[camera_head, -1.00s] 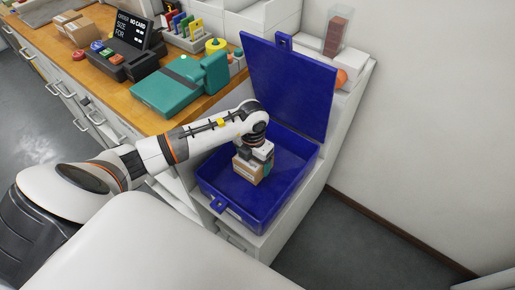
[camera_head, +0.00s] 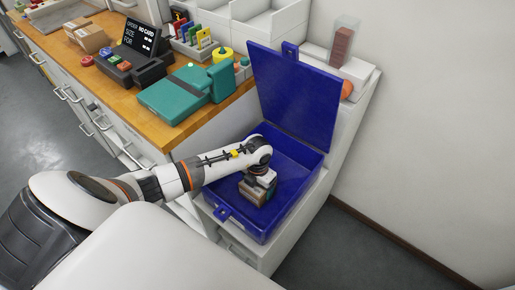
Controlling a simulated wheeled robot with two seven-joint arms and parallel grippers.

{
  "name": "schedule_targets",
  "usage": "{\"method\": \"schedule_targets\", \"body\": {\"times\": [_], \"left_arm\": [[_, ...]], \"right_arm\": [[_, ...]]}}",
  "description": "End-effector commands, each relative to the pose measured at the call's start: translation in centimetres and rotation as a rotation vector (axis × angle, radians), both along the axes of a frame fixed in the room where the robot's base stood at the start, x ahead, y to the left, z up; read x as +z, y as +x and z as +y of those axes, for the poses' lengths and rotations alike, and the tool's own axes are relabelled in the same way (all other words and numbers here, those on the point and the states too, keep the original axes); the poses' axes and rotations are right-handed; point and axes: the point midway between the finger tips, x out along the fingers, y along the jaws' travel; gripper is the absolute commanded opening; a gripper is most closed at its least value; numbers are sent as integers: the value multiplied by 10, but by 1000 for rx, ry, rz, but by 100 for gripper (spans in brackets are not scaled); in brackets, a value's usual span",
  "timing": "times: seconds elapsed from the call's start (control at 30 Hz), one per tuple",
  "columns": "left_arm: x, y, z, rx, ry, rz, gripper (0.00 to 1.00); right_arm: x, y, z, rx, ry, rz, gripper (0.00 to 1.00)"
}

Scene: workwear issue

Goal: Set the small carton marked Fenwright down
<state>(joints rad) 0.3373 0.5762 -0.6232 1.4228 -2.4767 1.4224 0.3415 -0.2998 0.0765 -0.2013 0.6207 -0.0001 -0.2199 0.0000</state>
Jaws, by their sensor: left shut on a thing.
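My left gripper (camera_head: 258,180) is shut on the small brown carton (camera_head: 251,194), inside the open blue box (camera_head: 285,202). The carton is low in the box, near its left front part; the gripper covers its top. I cannot tell whether its underside touches the box floor, and its marking is too small to read. The blue lid (camera_head: 294,98) stands up at the back of the box. My right gripper is not in view.
A wooden counter (camera_head: 166,133) at the left carries a teal device (camera_head: 187,94), a dark order display (camera_head: 141,38) and other cartons (camera_head: 91,39). White trays (camera_head: 262,22) stand behind. The right part of the box floor is clear.

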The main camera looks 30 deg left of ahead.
Motion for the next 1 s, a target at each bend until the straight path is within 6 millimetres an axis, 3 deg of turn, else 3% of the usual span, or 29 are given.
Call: {"method": "schedule_targets", "body": {"times": [0.03,0.13,0.47,1.0], "left_arm": [[-2,0,0,0,0,0,83],[-1,0,0,0,0,0,100],[5,0,0,0,0,0,100],[105,1,0,-1,1,-4,100]], "right_arm": [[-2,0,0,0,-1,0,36],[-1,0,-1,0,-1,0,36],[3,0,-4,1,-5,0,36],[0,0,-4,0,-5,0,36]]}}
